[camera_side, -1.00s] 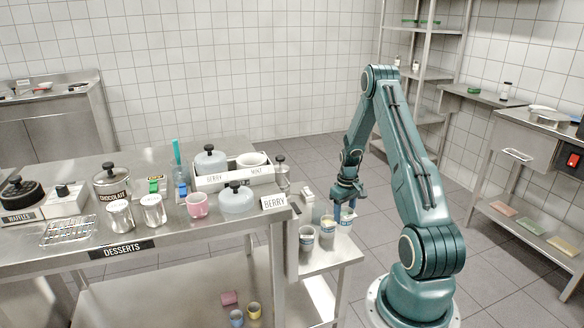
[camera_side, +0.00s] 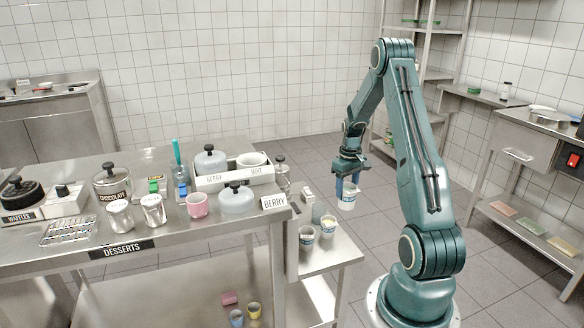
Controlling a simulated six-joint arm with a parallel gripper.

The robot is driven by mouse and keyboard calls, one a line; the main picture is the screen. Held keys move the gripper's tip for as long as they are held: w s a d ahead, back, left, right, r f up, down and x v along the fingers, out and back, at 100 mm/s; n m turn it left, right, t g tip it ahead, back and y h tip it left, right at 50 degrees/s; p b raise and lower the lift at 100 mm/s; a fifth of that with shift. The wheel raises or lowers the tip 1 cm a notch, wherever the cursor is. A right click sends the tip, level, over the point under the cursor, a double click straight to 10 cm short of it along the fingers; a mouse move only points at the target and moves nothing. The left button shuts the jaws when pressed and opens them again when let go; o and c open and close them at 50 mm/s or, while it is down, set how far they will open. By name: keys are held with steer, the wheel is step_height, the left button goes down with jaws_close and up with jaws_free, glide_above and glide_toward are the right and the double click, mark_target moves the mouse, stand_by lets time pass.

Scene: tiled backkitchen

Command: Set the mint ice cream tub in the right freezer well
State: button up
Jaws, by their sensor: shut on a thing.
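My gripper (camera_side: 347,183) is shut on a small white tub with a blue band (camera_side: 348,200). It holds the tub upright in the air above the low side shelf, right of the counter. The tub's flavour cannot be read. The white freezer box (camera_side: 205,184) stands on the dessert counter, to the left of my gripper. Its left well is covered by a grey lid with a black knob (camera_side: 210,160). Its right well (camera_side: 252,160), behind the MINT label, shows a round opening without a lid. A similar grey lid (camera_side: 237,201) lies in front of the box.
Two more tubs, one darker (camera_side: 307,238) and one with a yellowish top (camera_side: 328,229), stand on the side shelf (camera_side: 340,250). A BERRY sign (camera_side: 275,203), a glass jar (camera_side: 281,176) and a pink cup (camera_side: 197,205) stand near the box.

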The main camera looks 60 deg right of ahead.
stand_by(0.3)
steer(key=w+d+r+n, duration=0.1)
steer(key=w+r+n, duration=0.25)
steer(key=w, duration=0.45)
steer(key=w+d+r+n, duration=0.1)
steer(key=w+r+n, duration=0.1)
steer(key=w+r, duration=0.5)
steer(key=w+a+r+n, duration=0.2)
steer(key=w+a+n, duration=0.2)
steer(key=w, duration=0.4)
steer(key=w+a+r+n, duration=0.3)
steer(key=w+a+n, duration=0.2)
steer(key=w, duration=0.3)
steer(key=shift+w+r, duration=0.3)
steer(key=shift+w, duration=0.05)
steer(key=shift+f, duration=0.2)
steer(key=shift+f, duration=2.7)
steer(key=shift+f, duration=0.65)
